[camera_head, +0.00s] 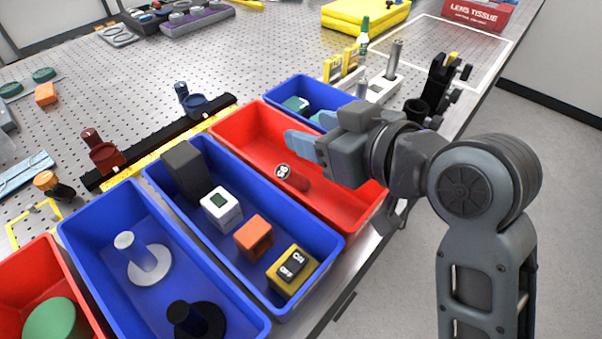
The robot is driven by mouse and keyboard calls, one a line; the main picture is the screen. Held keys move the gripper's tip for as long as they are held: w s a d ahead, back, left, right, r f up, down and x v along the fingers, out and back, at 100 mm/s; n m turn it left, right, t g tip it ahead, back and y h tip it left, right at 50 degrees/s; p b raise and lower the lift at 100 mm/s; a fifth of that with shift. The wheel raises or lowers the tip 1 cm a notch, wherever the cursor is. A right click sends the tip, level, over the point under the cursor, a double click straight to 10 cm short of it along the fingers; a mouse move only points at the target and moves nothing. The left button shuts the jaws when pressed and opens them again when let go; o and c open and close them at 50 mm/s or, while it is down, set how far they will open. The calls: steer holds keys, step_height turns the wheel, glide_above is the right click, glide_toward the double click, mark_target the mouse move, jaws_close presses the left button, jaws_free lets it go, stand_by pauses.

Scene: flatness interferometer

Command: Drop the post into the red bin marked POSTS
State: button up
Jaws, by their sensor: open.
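A red bin (262,130) stands between two blue bins; no POSTS marking is readable on it. A short dark-red cylinder (293,179) with a marked pale end is inside this bin; it seems to lie or lean. I cannot tell for sure that it is the post. My gripper (304,146) is above the red bin with its blue fingers pointing left. It is open with nothing seen between the fingers, and apart from the cylinder. A silver post (394,60) stands upright in a white holder behind my gripper. My gripper and arm hide the bin's right part.
A blue bin (325,221) holds several blocks. Another blue bin (85,227) holds a white and a black flanged piece. A second red bin (38,256) at lower left holds a green disc. Black and yellow rails lie behind the bins. The perforated table (225,55) is open farther back.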

steer(key=v, duration=0.7)
stand_by(0.3)
